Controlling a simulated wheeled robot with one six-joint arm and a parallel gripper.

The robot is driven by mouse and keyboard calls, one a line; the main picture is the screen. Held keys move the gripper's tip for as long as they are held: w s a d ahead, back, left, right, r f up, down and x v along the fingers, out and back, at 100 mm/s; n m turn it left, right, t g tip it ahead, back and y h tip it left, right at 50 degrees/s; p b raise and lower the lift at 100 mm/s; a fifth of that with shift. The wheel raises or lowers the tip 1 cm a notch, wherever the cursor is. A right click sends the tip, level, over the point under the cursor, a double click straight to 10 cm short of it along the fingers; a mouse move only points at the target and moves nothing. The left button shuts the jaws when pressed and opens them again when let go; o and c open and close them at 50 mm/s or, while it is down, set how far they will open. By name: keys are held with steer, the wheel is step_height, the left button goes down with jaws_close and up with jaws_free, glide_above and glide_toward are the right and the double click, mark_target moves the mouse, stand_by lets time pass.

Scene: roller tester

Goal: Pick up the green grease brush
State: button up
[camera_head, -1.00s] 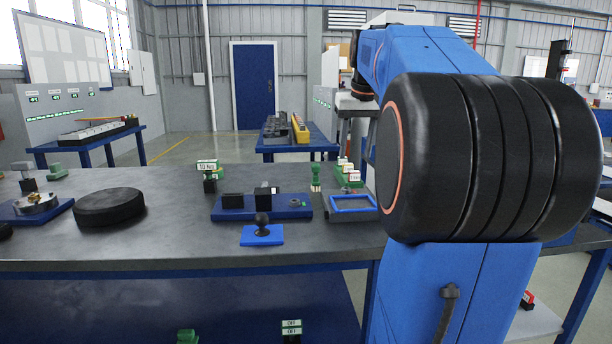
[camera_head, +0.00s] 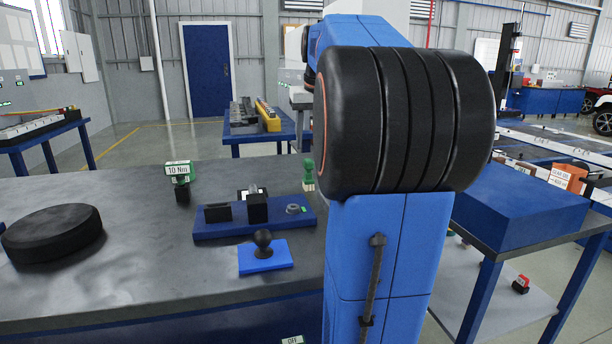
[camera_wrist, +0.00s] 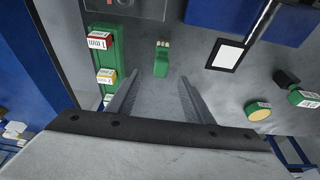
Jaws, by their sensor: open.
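The green grease brush (camera_head: 308,174) stands on the grey workbench (camera_head: 140,285) in the head view, close to the left edge of my arm. In the wrist view the brush (camera_wrist: 162,57) shows as a small green handle with a pale end, just beyond the fingertips and roughly in line with the gap between them. My gripper (camera_wrist: 158,82) is open and empty, with the two grey fingers apart. The gripper is hidden behind my arm in the head view.
A green rack (camera_wrist: 116,44) with red and yellow labelled blocks lies left of the brush in the wrist view. A blue tray with black blocks (camera_head: 225,231), a blue plate with a black knob (camera_head: 280,262) and a black disc (camera_head: 52,236) are on the bench.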

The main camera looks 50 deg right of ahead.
mark_target(307, 172)
steer(key=x, duration=1.3)
steer(key=shift+w, duration=0.2)
steer(key=c, duration=1.1)
steer(key=shift+c, duration=0.2)
steer(key=shift+r, duration=0.15)
step_height(307, 172, up, 10)
steer(key=shift+f, duration=0.1)
